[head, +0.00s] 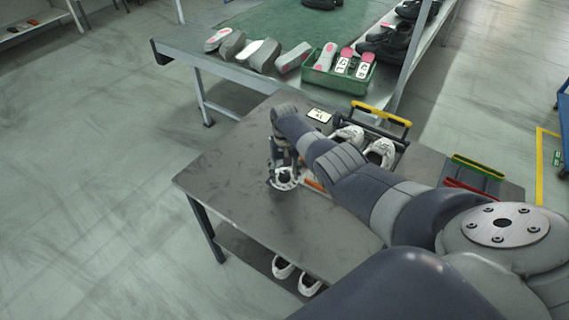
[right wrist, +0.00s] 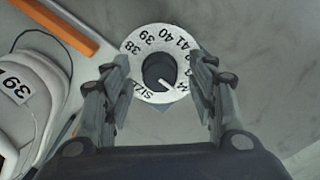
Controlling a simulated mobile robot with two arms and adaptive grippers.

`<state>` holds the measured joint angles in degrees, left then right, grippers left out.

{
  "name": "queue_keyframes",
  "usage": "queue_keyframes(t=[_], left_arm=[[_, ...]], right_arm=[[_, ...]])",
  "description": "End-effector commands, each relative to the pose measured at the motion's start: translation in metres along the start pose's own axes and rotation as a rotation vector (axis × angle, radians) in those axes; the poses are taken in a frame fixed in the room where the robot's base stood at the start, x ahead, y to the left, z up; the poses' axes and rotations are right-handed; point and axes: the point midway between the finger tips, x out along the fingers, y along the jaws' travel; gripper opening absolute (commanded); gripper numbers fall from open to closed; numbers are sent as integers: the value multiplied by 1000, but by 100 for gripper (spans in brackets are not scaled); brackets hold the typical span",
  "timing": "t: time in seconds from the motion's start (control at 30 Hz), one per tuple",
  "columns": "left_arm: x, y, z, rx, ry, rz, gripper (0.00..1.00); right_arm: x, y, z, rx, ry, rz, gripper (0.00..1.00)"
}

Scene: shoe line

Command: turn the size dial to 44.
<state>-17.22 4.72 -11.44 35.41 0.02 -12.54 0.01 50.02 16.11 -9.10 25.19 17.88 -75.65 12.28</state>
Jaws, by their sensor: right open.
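The size dial (right wrist: 137,64) is a white disc with black numbers around a dark round knob (right wrist: 157,68). Its numbers 38 to 41 read along the upper rim, with SIZE at the lower left. A light mark on the knob points to the lower right, between SIZE and the partly covered last number at the right. The dial also shows on the table in the head view (head: 284,183). My right gripper (right wrist: 161,80) is open, one finger on each side of the dial; contact is not visible. It comes down over the dial in the head view (head: 284,160). My left gripper is out of view.
White shoes (head: 380,152) sit in a carrier with a yellow handle (head: 383,112) behind my right arm. An orange bar (right wrist: 58,25) lies near the dial. The grey table's (head: 225,180) left part is clear.

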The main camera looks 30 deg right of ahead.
Motion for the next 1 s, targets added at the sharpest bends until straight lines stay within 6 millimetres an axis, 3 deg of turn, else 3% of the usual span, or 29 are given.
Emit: queue_keyframes(t=[0.33,0.8,1.0], left_arm=[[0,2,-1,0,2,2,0],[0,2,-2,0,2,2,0],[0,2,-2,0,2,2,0]], right_arm=[[-29,0,0,-2,3,0,53],[-105,0,0,1,1,0,53],[-117,0,0,1,0,0,53]])
